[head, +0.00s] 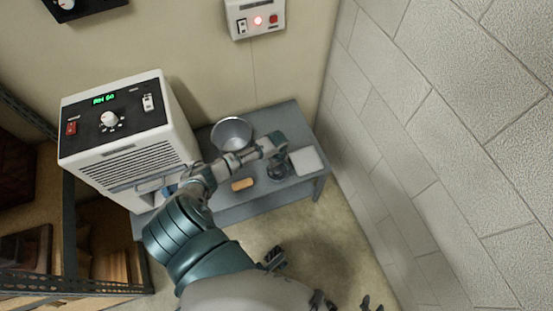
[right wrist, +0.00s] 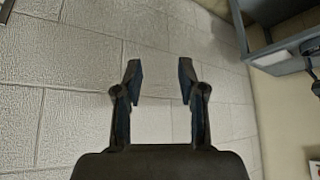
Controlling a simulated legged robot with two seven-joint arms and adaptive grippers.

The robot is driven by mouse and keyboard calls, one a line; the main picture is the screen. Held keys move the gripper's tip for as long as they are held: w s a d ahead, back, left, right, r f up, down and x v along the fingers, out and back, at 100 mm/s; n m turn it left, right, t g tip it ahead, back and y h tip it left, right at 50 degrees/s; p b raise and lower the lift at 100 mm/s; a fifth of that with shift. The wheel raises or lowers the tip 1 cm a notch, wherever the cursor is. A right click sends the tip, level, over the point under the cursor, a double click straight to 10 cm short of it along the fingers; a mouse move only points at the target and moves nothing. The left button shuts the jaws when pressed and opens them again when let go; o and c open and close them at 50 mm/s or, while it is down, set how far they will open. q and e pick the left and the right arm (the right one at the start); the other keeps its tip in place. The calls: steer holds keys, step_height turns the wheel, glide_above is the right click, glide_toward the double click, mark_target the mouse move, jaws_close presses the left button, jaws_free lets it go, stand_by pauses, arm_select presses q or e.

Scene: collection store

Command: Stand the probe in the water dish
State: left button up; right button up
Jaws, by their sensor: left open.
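A round metal bowl (head: 231,134), which may be the water dish, stands upright on the grey table (head: 240,207). Its inside is too small to make out. I cannot pick out the probe for certain. My left arm reaches over the table, past the front of the bowl. My left gripper (head: 278,170) is open and points down near the table's right end; its fingers are small and dark, and what lies under them is hidden. My right gripper (right wrist: 160,82) is open and empty in the right wrist view, facing the block wall. Its fingertips (head: 372,304) show at the head view's bottom edge.
A white machine (head: 128,130) with a green display stands at the table's left. An orange block (head: 242,184) and a pale flat tray (head: 306,160) lie on the table. A switch box (head: 256,18) hangs above. A block wall (head: 450,150) bounds the right.

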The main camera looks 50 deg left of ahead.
mark_target(278, 169)
arm_select(q)
step_height(278, 169, up, 6)
steer(key=shift+w+f+p, duration=0.1)
steer(key=shift+f+p, duration=0.05)
steer(key=shift+p, duration=0.85)
steer(key=shift+r+p, duration=0.3)
steer(key=shift+r, duration=0.55)
steer(key=s+d+f+m, duration=0.3)
steer(key=s+d+m, duration=0.8)
steer(key=d, duration=0.4)
steer(key=s+d+r+m+t, duration=0.1)
steer(key=s+d+r+m, duration=0.1)
steer(key=s, duration=0.4)
steer(key=s+d+r+m+t, duration=0.1)
steer(key=s+d+r+m, duration=0.1)
steer(key=s, duration=0.4)
steer(key=r+m, duration=0.1)
steer(key=m, duration=0.1)
steer(key=shift+s+d+m+p, duration=0.2)
steer(key=shift+d+m+p, duration=0.1)
steer(key=shift+m, duration=0.1)
arm_select(e)
steer(key=s+d+f+g+h, duration=0.1)
steer(key=s+d+f+g, duration=0.1)
steer(key=s+f+g, duration=0.2)
steer(key=s+f, duration=0.1)
steer(key=s, duration=0.1)
steer(key=shift+s+d+f, duration=0.15)
steer(key=shift+s+d, duration=0.1)
steer(key=shift+s, duration=0.15)
